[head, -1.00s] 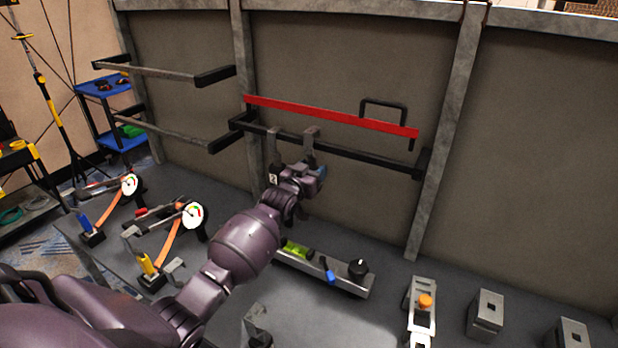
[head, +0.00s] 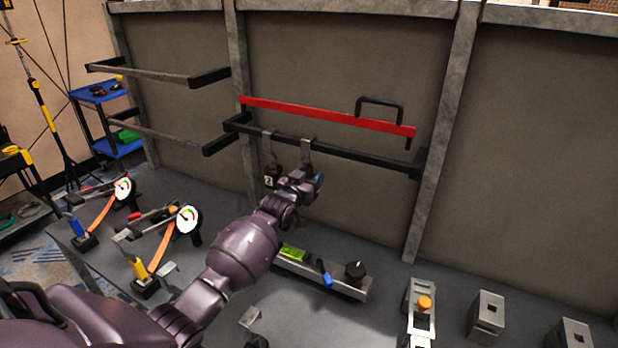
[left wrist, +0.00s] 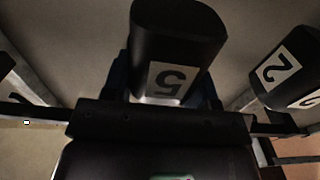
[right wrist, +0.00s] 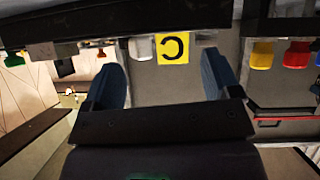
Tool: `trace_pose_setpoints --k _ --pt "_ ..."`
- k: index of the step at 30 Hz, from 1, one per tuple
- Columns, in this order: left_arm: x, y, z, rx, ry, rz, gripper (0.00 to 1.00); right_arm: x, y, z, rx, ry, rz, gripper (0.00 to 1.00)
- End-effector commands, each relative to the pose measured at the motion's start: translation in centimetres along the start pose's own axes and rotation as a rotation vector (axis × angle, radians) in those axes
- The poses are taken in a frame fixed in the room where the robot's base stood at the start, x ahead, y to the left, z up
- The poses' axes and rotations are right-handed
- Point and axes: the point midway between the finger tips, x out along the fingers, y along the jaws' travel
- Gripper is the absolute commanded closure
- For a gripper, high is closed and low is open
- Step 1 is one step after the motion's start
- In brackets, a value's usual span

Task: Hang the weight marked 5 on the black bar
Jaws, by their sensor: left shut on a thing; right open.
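The weight marked 5 (left wrist: 185,35) is black with a white label, upside down in the left wrist view, between the blue fingers of my left gripper (left wrist: 165,95). In the head view my left gripper (head: 316,182) is shut on it and hides most of its body. Its grey hook (head: 306,153) reaches up to the black bar (head: 350,158); I cannot tell whether it rests on it. The weight marked 2 (head: 270,180) hangs from the bar just left of it, and also shows in the left wrist view (left wrist: 292,62). My right gripper (right wrist: 165,85) is open and empty.
A red bar (head: 320,115) with a handle runs above the black bar. Below, a grey rail (head: 345,287) with a black knob stands on the table. Two gauges (head: 187,219) stand left. A yellow label (right wrist: 172,47) shows ahead of my right gripper.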

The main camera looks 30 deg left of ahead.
Motion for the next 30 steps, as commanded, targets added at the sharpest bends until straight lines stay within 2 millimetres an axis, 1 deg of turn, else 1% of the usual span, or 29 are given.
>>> trace_pose_setpoints --k 1,2,7,8,17,20,23,30 --pt "0.1 0.0 -0.4 0.000 0.008 0.001 1.00 -0.1 0.0 0.1 0.000 -0.003 0.000 0.17" --pt "0.1 0.0 -0.4 0.000 0.008 0.001 0.45 -0.1 0.0 0.2 0.000 -0.004 0.001 0.17" --pt "0.1 0.0 -0.3 0.000 0.005 0.000 0.19 -0.3 0.1 0.6 0.001 -0.012 0.002 0.17" --pt "0.0 0.0 -0.2 0.000 0.005 0.000 0.17 -0.3 0.1 0.7 0.001 -0.013 0.002 0.17" --pt "-0.2 0.0 0.2 -0.001 -0.005 0.000 0.17 -0.2 0.0 0.6 0.001 -0.012 0.001 0.17" --pt "-0.7 0.0 0.2 -0.001 -0.003 0.000 0.17 -0.1 0.0 0.3 0.000 -0.007 0.000 0.17" --pt "-1.8 0.0 0.2 -0.001 -0.002 0.000 0.17 0.1 0.0 0.0 0.000 -0.002 0.000 0.17" --pt "-5.7 0.0 0.0 0.000 0.001 -0.001 0.17 0.2 0.0 -0.5 -0.001 0.007 -0.001 0.17"
